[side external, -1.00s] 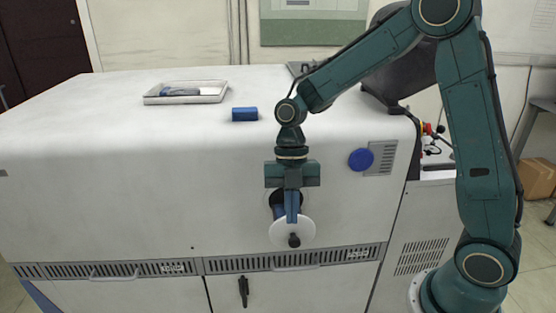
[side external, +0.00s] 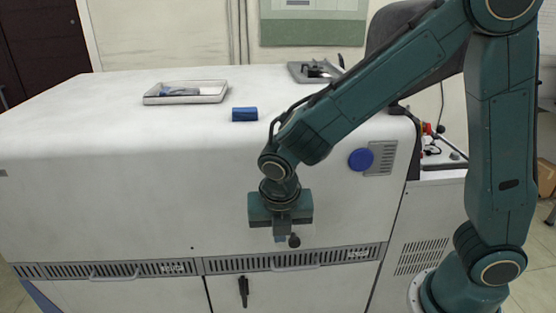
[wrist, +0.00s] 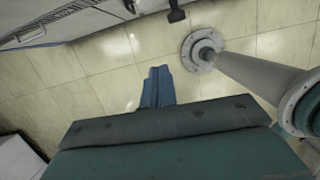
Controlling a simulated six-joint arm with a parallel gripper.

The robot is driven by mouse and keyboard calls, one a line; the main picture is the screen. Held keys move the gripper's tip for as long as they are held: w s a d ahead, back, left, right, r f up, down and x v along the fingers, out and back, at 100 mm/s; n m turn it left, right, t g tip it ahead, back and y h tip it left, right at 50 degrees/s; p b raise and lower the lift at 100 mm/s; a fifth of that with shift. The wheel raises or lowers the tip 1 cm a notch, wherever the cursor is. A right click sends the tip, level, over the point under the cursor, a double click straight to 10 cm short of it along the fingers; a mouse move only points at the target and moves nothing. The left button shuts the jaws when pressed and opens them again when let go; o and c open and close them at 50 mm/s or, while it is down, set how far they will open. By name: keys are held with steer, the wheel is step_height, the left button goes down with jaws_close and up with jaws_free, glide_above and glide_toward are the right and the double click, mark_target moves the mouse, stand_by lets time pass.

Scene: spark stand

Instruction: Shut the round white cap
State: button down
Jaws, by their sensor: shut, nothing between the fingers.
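The round white cap's dark knob (side external: 294,241) shows on the front of the white machine in the side external view, just right of my fingertips. The cap's disc is mostly hidden behind my gripper or blends into the white panel, so I cannot tell whether it lies flush. The dark round opening is hidden behind my gripper. My gripper (side external: 280,238) points down in front of that spot, with its fingers shut and empty. In the wrist view, the blue fingers (wrist: 157,86) are together above the floor. Contact with the cap cannot be made out.
A blue round cap (side external: 361,160) sits on the front panel to the right. On the machine's top lie a blue block (side external: 245,114) and a white tray (side external: 153,100) with a blue-grey item. A vent strip with handles runs below my gripper.

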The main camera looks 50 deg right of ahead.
steer(key=shift+s+a+r+t+h, duration=0.1)
steer(key=shift+a+r+t+h, duration=0.1)
steer(key=shift+r+t+h, duration=0.4)
steer(key=shift+f, duration=0.2)
steer(key=w+d+f, duration=0.5)
steer(key=f, duration=0.4)
steer(key=shift+w+d, duration=0.25)
stand_by(0.5)
steer(key=w+d, duration=0.6)
steer(key=shift+w+d, duration=0.15)
stand_by(0.5)
